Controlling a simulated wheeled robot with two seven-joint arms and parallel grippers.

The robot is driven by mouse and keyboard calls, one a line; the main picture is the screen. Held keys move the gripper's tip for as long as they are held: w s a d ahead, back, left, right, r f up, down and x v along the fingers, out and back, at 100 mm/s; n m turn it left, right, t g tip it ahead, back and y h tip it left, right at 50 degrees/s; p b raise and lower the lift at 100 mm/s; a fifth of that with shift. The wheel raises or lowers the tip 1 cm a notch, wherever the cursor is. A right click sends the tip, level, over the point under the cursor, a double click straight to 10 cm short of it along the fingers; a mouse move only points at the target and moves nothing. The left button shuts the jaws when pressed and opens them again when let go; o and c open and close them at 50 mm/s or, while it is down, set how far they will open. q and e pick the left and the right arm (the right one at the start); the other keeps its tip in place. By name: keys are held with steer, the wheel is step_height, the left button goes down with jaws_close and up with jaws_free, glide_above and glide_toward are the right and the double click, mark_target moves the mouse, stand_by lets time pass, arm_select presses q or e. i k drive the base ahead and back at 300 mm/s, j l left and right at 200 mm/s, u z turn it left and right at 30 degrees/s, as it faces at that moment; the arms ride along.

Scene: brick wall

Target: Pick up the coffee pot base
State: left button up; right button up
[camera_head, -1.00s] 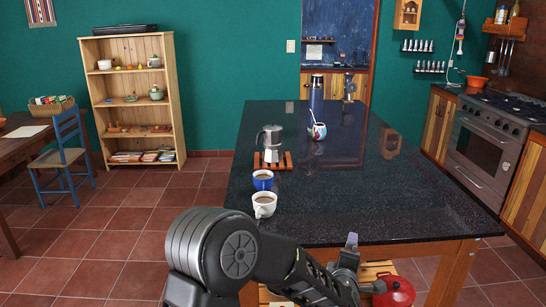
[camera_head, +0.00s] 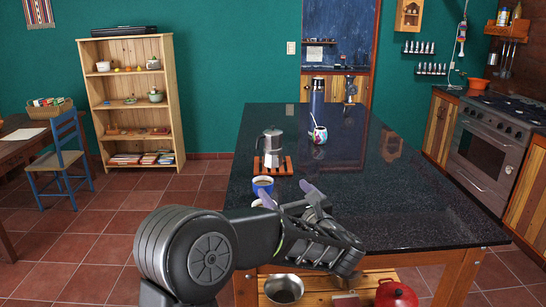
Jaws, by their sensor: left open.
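The coffee pot (camera_head: 271,145) is a silver moka pot with a dark handle. It stands upright on a slatted wooden trivet (camera_head: 286,170) on the left part of the dark counter. Its base is the lower metal part, and it looks joined to the top. My left gripper (camera_head: 284,188) is in front of the pot, nearer to me, over the counter's left side. Its two purplish fingertips are apart, with nothing between them. It is not touching the pot. My right gripper is not in view.
A blue cup (camera_head: 263,183) of coffee stands between gripper and pot; a white cup is mostly hidden behind the gripper. A dark flask (camera_head: 317,97) and a patterned mate cup (camera_head: 320,134) stand farther back. The counter's right side (camera_head: 420,210) is clear.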

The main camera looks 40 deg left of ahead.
mark_target(268, 162)
steer(key=i+j, duration=1.15)
